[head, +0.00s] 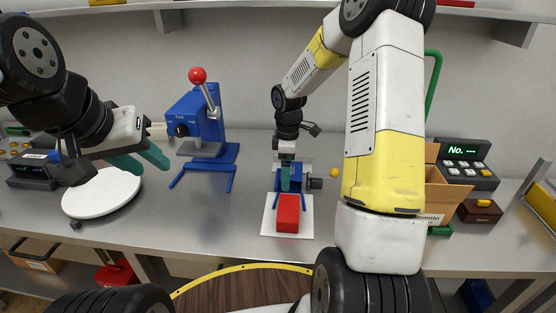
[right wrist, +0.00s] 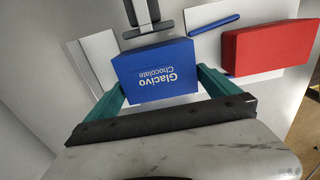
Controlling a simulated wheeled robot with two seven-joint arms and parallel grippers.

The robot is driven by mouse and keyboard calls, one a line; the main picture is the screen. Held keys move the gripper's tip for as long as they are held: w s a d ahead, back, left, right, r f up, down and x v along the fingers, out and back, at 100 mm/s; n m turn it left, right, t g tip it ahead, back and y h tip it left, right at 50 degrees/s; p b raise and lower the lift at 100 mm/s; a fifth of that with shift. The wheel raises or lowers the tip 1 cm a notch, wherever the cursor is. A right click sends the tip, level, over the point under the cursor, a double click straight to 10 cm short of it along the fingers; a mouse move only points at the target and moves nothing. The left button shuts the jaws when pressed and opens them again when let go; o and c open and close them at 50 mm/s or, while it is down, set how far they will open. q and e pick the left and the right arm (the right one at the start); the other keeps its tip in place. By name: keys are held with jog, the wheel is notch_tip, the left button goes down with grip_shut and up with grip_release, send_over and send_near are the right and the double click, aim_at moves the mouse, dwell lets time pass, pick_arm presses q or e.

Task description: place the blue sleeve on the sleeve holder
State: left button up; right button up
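The blue sleeve (right wrist: 158,72), printed "Glacivo Chocolate", sits between the teal fingers of my right gripper (right wrist: 158,80) in the right wrist view. The fingertips meet its two sides. In the head view my right gripper (head: 286,178) is over the middle of the bench, and it mostly hides the sleeve there. A grey fixture with upright bars (right wrist: 145,18) is just beyond the sleeve in the wrist view; I cannot tell whether it is the sleeve holder. My left gripper (head: 152,166) is open and empty over the left of the bench.
A red box (head: 288,214) lies on a white mat (head: 268,228) in front of my right gripper, with blue bars beside it. A blue press (head: 205,125) and a white round plate (head: 100,195) stand left. A cardboard box (head: 437,193) stands right.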

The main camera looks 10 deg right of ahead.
notch_tip(320, 180, up, 12)
jog(key=s+r+m+t, duration=0.2)
jog(key=s+r+m, duration=0.2)
jog(key=s, duration=0.4)
jog(key=s+a+r+m+t+y, duration=0.1)
jog(key=s+r+m, duration=0.3)
jog(key=s, duration=0.4)
jog(key=s+a+r+m+t+y, duration=0.1)
jog(key=s+r+m+t, duration=0.2)
jog(key=s+m, duration=0.3)
jog(key=shift+s+r, duration=0.55)
jog(key=shift+s, duration=0.6)
jog(key=shift+a, duration=0.1)
